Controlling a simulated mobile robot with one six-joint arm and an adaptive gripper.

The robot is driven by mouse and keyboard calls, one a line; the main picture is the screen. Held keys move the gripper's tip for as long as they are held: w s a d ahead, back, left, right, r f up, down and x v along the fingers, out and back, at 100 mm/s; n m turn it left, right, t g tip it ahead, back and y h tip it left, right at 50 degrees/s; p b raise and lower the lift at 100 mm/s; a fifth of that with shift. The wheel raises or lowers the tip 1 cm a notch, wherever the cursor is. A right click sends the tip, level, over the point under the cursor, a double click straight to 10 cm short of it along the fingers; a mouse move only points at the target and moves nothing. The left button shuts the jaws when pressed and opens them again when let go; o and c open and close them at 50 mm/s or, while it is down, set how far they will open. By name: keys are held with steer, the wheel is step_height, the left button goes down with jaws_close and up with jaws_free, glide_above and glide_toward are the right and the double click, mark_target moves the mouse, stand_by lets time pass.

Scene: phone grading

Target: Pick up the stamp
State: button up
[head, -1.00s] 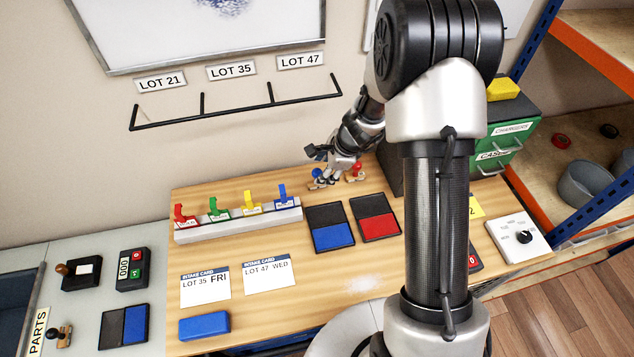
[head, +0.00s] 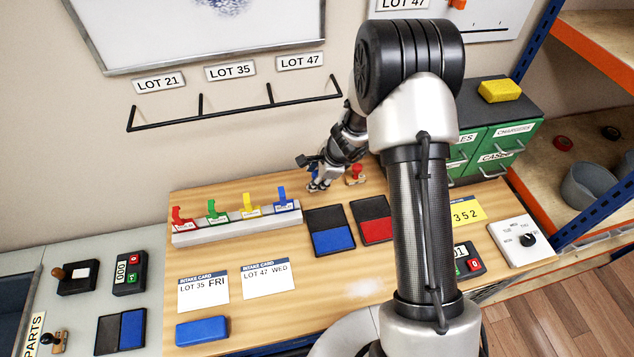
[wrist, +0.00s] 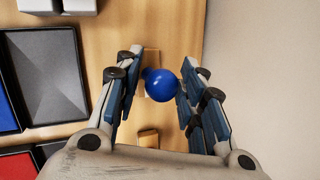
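A stamp with a round blue knob (wrist: 160,85) and a wooden base is between my fingers in the wrist view. In the head view its blue knob (head: 313,176) is partly hidden by my gripper (head: 319,182). My gripper (wrist: 157,92) is open around the knob. A gap shows on the knob's left; the right finger is very close, and I cannot tell whether it touches. A second stamp with a red knob (head: 357,170) stands just to the right on the table.
A blue ink pad (head: 333,241) and a red ink pad (head: 376,231) lie in front of the stamps. A rack (head: 236,227) with coloured clips is to the left. Green drawers (head: 492,150) stand to the right. The wall is close behind.

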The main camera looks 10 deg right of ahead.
jaws_close()
step_height(320, 180, up, 10)
steer(key=p, duration=0.4)
steer(key=shift+p, duration=0.35)
